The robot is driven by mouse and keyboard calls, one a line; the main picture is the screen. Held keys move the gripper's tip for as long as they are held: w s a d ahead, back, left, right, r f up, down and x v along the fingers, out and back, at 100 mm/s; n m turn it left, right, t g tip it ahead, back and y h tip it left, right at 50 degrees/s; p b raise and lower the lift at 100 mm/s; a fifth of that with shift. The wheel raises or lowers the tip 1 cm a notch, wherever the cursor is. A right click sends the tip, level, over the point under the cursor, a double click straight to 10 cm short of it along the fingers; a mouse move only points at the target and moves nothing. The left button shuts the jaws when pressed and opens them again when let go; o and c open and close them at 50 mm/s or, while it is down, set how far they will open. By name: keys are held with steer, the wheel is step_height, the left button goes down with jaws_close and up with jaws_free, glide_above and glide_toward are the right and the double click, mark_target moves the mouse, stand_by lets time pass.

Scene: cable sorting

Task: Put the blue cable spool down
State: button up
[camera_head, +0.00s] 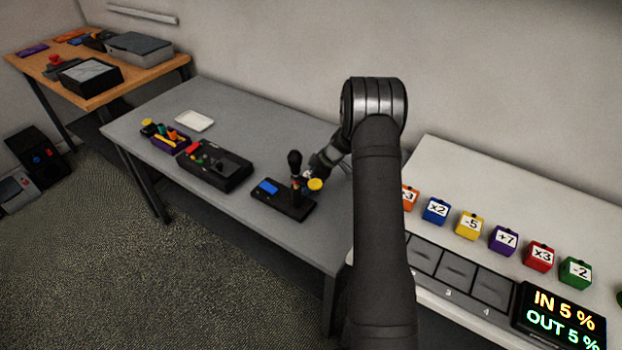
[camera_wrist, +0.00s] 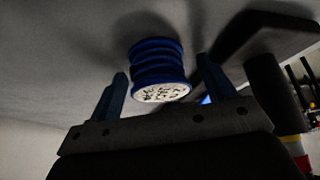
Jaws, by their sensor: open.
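The blue cable spool (camera_wrist: 159,66) shows in the wrist view, a ribbed blue cylinder with a speckled white end towards the camera. Its far end appears to rest on the grey table surface. My gripper (camera_wrist: 163,75) is open, with one finger on each side of the spool. Gaps show between the spool and both fingers. In the head view my gripper (camera_head: 312,172) is low over the grey table, beside the black joystick box. I cannot make out the spool there; my arm and the joystick hide that spot.
Another black box (camera_head: 226,172), a tool holder (camera_head: 172,144) and a white tray (camera_head: 194,121) stand farther left. Labelled cubes line the white table (camera_head: 455,170).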

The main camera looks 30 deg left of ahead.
mark_target(307, 175)
steer(key=v, duration=1.2)
steer(key=shift+r, duration=0.15)
steer(key=x, duration=1.1)
steer(key=shift+s+a+f, duration=0.1)
steer(key=shift+a+f, duration=0.1)
steer(key=shift+f, duration=0.15)
steer(key=shift+a+r, duration=0.1)
steer(key=shift+r, duration=1.55)
